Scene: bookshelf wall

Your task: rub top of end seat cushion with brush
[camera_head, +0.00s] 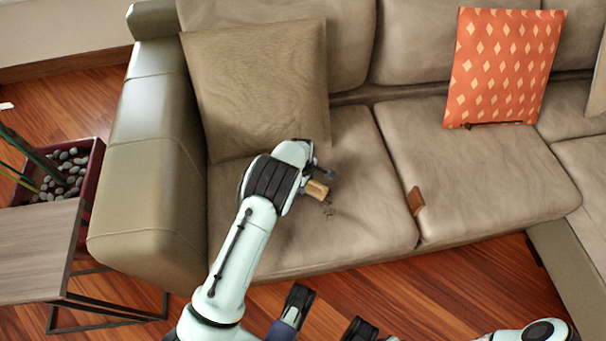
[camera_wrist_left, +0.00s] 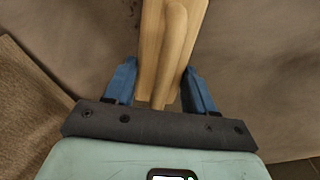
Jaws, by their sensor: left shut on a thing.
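The end seat cushion (camera_head: 365,220) is the left seat of the brown leather sofa. A few dark specks (camera_head: 328,210) lie on its top. My left gripper (camera_head: 312,181) is over this cushion, shut on the wooden brush (camera_head: 318,190). In the left wrist view, the light wooden brush (camera_wrist_left: 172,50) runs between the two blue fingers and out past the top edge. I cannot tell whether the brush touches the cushion; its far end is out of the wrist view. My right gripper (camera_head: 326,314) is in front of the sofa at the bottom edge, its fingers spread and empty.
A brown pillow (camera_head: 255,85) leans at the back of the end seat. An orange patterned pillow (camera_head: 505,65) stands further right. A small brown item (camera_head: 415,201) lies on the neighbouring seat. The armrest (camera_head: 150,200), a side table (camera_head: 35,250) and a planter (camera_head: 95,165) are left.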

